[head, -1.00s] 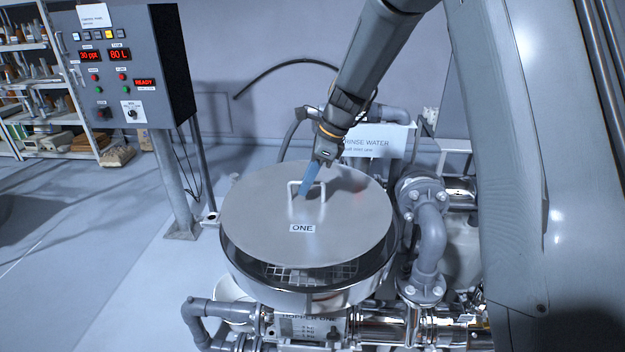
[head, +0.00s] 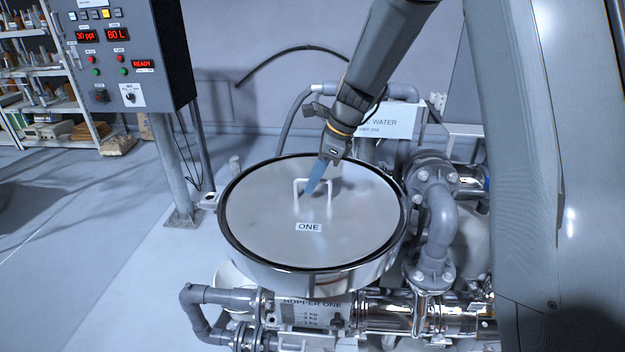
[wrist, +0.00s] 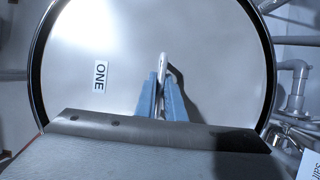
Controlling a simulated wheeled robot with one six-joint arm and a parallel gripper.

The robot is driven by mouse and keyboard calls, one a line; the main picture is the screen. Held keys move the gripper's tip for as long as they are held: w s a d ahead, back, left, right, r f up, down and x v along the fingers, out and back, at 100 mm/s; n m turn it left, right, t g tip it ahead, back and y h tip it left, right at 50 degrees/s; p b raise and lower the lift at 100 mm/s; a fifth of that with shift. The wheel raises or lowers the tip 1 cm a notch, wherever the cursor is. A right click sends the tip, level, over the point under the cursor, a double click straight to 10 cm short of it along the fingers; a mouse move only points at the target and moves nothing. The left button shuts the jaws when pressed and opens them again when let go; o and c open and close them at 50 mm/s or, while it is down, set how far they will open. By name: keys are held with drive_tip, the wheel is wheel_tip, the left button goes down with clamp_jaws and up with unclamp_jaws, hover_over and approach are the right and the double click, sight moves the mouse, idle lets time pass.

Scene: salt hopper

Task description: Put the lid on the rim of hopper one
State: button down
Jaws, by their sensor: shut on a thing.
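The round grey metal lid (head: 345,235), labelled ONE, lies level over the mouth of hopper one (head: 318,278). The hopper's dark rim (head: 232,240) shows as a ring all around the lid, and the grid inside is covered. In the wrist view the lid (wrist: 210,60) also sits centred within the dark ring. My gripper (head: 311,190) comes down from above with blue fingers and is shut on the lid's white bar handle (head: 329,190). The wrist view shows the fingers (wrist: 161,98) on both sides of the handle. I cannot tell whether the lid's full weight rests on the rim.
Grey pipes and flanged valves (head: 435,225) stand close on the hopper's right. A control panel (head: 120,60) on a post is at the left, with shelves (head: 40,90) behind it. A rinse water sign (head: 385,121) is behind the hopper. The floor at left is open.

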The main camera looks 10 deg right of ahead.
drive_tip(key=shift+f, duration=0.5)
idle(0.5)
drive_tip(key=c, duration=1.8)
unclamp_jaws()
drive_tip(key=shift+o, duration=0.2)
